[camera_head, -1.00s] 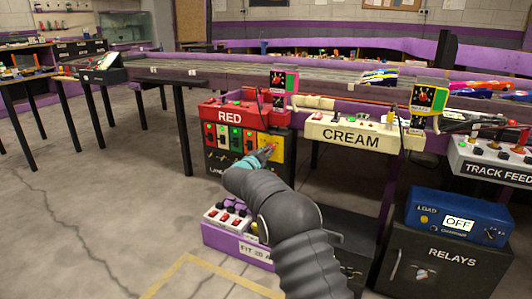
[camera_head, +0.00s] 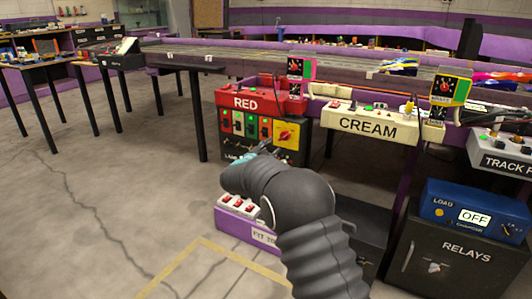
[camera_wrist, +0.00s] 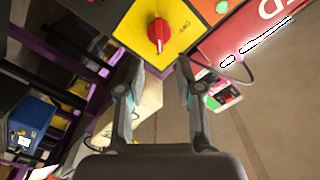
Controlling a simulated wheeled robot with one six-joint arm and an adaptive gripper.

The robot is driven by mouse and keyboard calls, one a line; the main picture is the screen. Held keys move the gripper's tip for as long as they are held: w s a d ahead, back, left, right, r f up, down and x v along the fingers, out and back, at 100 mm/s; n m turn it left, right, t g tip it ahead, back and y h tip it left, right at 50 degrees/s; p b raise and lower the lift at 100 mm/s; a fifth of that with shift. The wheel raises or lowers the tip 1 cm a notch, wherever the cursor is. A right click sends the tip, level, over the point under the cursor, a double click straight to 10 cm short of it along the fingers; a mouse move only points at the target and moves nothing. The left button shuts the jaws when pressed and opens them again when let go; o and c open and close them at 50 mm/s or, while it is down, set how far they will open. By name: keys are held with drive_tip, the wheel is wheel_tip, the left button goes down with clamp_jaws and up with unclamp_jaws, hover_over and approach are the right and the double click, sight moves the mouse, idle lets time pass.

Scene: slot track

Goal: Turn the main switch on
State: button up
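A red rotary switch (camera_head: 286,135) sits on a yellow plate (camera_head: 295,128) at the right of the panel marked RED (camera_head: 245,103). In the wrist view the red knob (camera_wrist: 158,33) shows near the top centre, on the yellow plate (camera_wrist: 128,20). Small lettering is beside it; I cannot tell for sure which setting the knob points to. My gripper (camera_wrist: 156,85) is open and empty. Its two fingers are apart, with the knob beyond their tips and not touched. In the head view my gripper (camera_head: 262,152) is just below and left of the yellow plate, partly hidden by my arm.
A CREAM panel (camera_head: 365,127) hangs right of the RED one. A blue LOAD box showing OFF (camera_head: 472,216) stands on the RELAYS cabinet (camera_head: 455,255). A purple box with red switches (camera_head: 240,215) is on the floor below. Floor at left is clear.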

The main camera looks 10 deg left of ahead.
drive_tip(key=shift+v, duration=1.9)
